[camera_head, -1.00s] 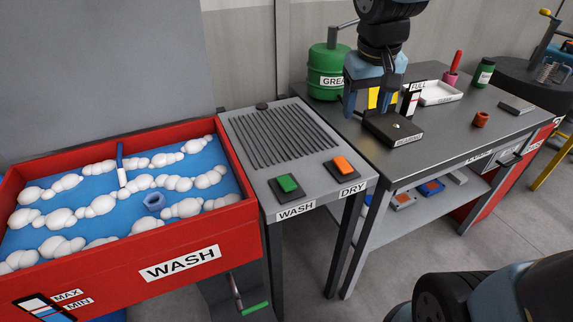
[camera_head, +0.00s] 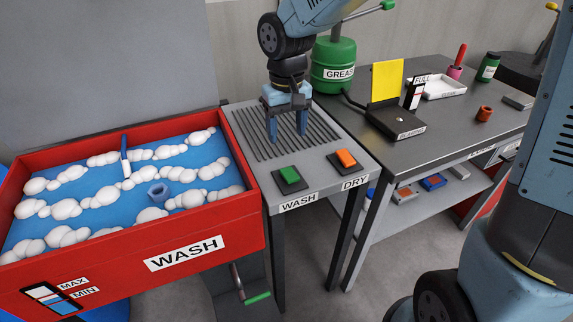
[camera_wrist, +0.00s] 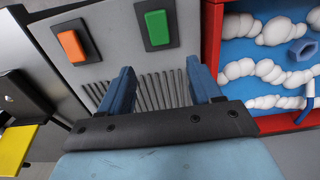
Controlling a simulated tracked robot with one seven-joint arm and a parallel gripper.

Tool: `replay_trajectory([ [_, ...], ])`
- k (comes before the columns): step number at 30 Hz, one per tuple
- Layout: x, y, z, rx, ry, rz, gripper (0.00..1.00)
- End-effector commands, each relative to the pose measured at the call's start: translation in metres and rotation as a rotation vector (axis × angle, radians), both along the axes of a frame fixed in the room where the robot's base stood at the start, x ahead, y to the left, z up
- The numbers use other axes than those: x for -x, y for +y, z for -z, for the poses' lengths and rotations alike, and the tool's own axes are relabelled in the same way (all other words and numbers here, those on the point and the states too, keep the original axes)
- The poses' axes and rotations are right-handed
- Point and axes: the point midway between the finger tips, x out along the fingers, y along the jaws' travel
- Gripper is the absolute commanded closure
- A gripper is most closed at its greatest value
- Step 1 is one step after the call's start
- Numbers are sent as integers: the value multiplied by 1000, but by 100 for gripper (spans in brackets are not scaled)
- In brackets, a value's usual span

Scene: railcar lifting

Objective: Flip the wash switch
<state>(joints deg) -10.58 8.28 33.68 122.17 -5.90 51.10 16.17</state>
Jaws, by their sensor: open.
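The wash switch is a green rocker (camera_head: 290,175) on a dark base, above the WASH label on the grey stand. It also shows in the wrist view (camera_wrist: 157,28), ahead of my fingers and a little to the right of their middle. The orange dry switch (camera_head: 346,159) sits to its right in the head view. My gripper (camera_head: 287,138) is open and empty, pointing down over the ribbed grille of the stand, behind the green switch and apart from it. Both blue fingers show in the wrist view (camera_wrist: 160,82).
The red wash tub (camera_head: 125,262) holds blue water, white foam, a blue nut (camera_head: 159,192) and a brush (camera_head: 126,160). The dark workbench (camera_head: 450,125) stands right, with a green grease tank (camera_head: 334,65) and a bearing box with a raised yellow plate (camera_head: 387,80).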

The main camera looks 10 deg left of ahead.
Motion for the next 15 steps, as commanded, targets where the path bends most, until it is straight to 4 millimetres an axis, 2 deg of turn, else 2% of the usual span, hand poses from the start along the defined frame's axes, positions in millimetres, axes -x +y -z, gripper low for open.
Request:
replay_trajectory([
  [3, 1, 0, 22, 2, 3, -2, 36],
  [15, 1, 0, 90, 0, 4, -1, 36],
])
